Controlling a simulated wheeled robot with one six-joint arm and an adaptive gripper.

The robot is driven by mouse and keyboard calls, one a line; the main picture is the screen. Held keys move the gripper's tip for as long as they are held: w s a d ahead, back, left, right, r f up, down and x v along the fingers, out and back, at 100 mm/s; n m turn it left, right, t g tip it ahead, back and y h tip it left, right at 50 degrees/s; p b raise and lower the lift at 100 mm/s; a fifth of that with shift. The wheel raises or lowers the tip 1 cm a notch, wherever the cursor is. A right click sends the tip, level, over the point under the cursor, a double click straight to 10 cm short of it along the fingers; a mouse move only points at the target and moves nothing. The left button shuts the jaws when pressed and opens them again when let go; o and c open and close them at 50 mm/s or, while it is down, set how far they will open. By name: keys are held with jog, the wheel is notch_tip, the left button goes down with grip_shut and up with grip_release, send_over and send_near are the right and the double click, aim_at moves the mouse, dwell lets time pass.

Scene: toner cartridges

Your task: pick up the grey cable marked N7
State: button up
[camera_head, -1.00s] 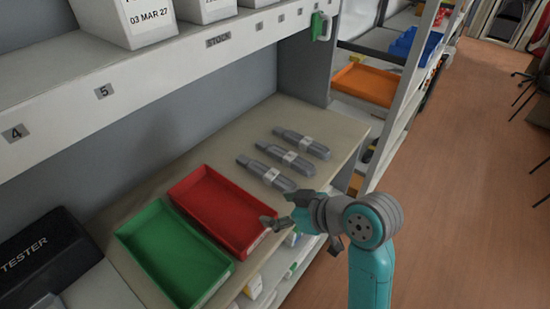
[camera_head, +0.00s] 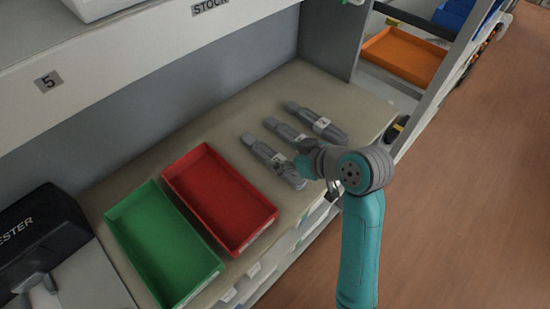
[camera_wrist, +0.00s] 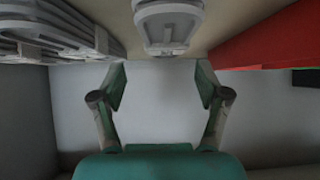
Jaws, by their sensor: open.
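Three grey cables with white labels lie side by side on the counter: a left one (camera_head: 266,154), a middle one (camera_head: 276,127) and a right one (camera_head: 303,112). Their markings are too small to read, so I cannot tell which is N7. My gripper (camera_head: 308,168) is at the near ends of the left and middle cables and hides part of them. In the wrist view, my gripper (camera_wrist: 161,88) is open with nothing between its fingers. One grey cable (camera_wrist: 168,28) shows end-on at top centre, beyond the fingertips; others (camera_wrist: 50,35) are at upper left.
A red tray (camera_head: 266,222) and a green tray (camera_head: 210,277) lie left of the cables. A black tester (camera_head: 40,235) stands at far left. A grey wall and shelf edge (camera_head: 150,60) rise behind the counter. An orange tray (camera_head: 405,58) is on the neighbouring shelf.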

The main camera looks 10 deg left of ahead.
aim_at(272, 156)
jog(key=shift+s+x, duration=0.2)
jog(key=shift+x, duration=1.15)
jog(key=shift+s+x, duration=0.2)
jog(key=shift+x, duration=1.15)
jog(key=shift+a+f, duration=0.15)
jog(key=shift+f, duration=0.05)
jog(key=c, duration=1.4)
jog(key=shift+r, duration=0.15)
